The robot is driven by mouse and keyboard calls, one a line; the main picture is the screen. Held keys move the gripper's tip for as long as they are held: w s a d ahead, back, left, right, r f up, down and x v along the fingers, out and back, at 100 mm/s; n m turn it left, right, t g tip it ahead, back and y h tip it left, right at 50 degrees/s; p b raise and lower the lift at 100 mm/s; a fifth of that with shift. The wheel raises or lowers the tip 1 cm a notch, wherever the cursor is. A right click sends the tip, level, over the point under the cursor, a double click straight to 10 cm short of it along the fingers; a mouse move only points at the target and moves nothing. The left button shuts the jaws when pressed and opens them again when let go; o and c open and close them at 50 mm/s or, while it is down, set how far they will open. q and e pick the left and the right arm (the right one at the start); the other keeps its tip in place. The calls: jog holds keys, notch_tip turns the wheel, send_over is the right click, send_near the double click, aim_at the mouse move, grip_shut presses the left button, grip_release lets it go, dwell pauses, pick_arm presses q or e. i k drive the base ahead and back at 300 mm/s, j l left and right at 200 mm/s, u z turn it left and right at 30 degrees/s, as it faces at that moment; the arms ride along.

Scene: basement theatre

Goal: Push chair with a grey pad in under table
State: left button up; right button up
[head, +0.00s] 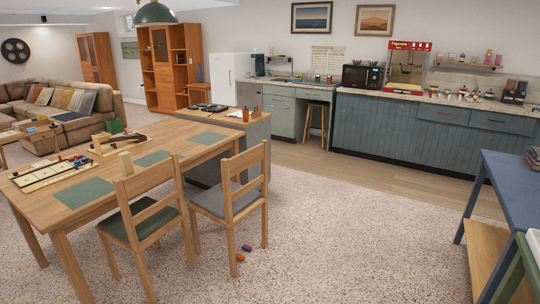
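The chair with a grey pad (222,200) stands upright on the carpet at the near right side of the wooden table (190,153). Its slatted wooden back faces right, and its grey seat shows outside the table's near edge. A similar chair with a green pad (140,222) stands to its left, along the same side of the table. The far legs of the table are partly hidden. Neither of my grippers is in the head view.
A purple block (246,248) and an orange block (240,258) lie on the carpet by the grey-padded chair's legs. A grey cabinet (256,150) stands behind that chair. A blue table (512,178) is at the right. The carpet between is clear.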

aim_at(227, 202)
jog(key=i+l+z, duration=0.35)
jog(key=i, duration=0.25)
jog(key=i+z, duration=0.4)
jog(key=i, duration=0.25)
jog(key=i+j+z, duration=0.1)
jog(key=i+z, duration=0.25)
jog(key=i, duration=0.3)
